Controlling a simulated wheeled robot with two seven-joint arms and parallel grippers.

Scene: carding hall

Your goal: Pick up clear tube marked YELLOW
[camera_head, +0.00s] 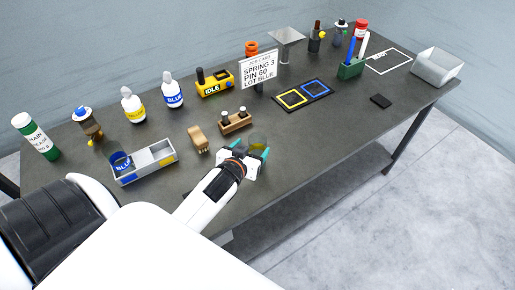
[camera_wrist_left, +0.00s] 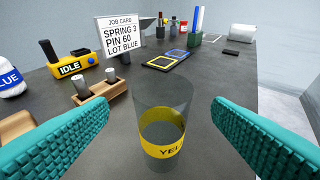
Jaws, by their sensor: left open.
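The clear tube marked YELLOW (camera_wrist_left: 162,125) stands upright on the dark table, with a yellow band near its lower part whose lettering partly shows as "YEL". In the head view the tube (camera_head: 258,140) is small and partly hidden by my gripper. My left gripper (camera_head: 254,160) is open, and in the left wrist view its teal fingers (camera_wrist_left: 158,135) lie on either side of the tube with a gap to each. The tube's bottom is near the lower edge of that view. My right gripper is not in view.
A wooden block with two pins (camera_head: 235,122) stands just behind the tube, with a wooden piece (camera_head: 198,138) to its left. A job card (camera_head: 259,69) and yellow IDLE box (camera_head: 214,84) stand farther back. The table right of the tube is clear.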

